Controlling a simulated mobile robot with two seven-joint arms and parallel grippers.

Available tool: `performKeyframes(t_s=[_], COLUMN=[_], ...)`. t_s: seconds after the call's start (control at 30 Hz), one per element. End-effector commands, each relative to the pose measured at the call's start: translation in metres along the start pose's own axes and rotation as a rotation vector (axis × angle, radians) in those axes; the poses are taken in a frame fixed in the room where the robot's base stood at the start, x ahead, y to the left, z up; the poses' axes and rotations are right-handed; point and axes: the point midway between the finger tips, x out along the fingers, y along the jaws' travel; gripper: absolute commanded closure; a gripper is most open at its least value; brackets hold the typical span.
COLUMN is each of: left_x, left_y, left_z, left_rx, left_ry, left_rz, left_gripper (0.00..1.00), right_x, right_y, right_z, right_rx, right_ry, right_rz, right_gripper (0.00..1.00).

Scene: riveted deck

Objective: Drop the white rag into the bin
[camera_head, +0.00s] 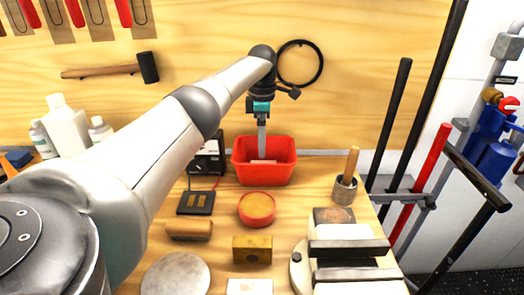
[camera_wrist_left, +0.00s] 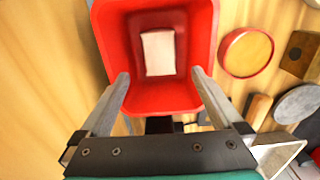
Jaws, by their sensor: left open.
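The red bin (camera_head: 279,181) stands on the wooden bench near the back panel. It fills the upper middle of the left wrist view (camera_wrist_left: 112,30). The white rag (camera_wrist_left: 157,54) lies flat and folded on the bin's floor, apart from the fingers. A pale strip of the rag (camera_head: 264,162) also shows inside the bin in the head view. My left gripper (camera_head: 262,150) points down over the bin, open and empty. In the left wrist view, its two fingers (camera_wrist_left: 160,76) stand apart with the rag between and beyond them. My right gripper is not in view.
A red-rimmed round tin (camera_head: 257,208) is in front of the bin. A black meter (camera_head: 208,160) stands close left of it. A cup with a wooden-handled tool (camera_head: 345,188) is to the right. A vise (camera_head: 347,248) and brass block (camera_head: 252,248) sit nearer.

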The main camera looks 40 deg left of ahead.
Motion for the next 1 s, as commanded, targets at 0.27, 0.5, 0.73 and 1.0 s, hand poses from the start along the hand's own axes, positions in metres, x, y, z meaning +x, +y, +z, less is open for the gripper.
performKeyframes(t_s=[0.27, 0.5, 0.73, 1.0], left_x=[-0.047, -0.055, -0.054, -0.054], left_y=[0.000, 0.000, 0.000, 0.000], left_z=[0.000, 0.000, 0.000, 0.000], left_rx=[-0.001, -0.001, -0.001, -0.001], left_ry=[0.000, 0.000, 0.001, 0.001], left_rz=[0.000, 0.000, 0.000, 0.000], left_gripper=[0.00, 0.00, 0.00, 0.00], right_x=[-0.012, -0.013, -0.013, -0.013], right_y=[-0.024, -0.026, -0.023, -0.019], right_z=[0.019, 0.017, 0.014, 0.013], right_rx=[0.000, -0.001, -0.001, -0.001], right_ry=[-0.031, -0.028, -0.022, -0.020], right_rz=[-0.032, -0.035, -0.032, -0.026], right_gripper=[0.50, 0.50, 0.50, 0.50])
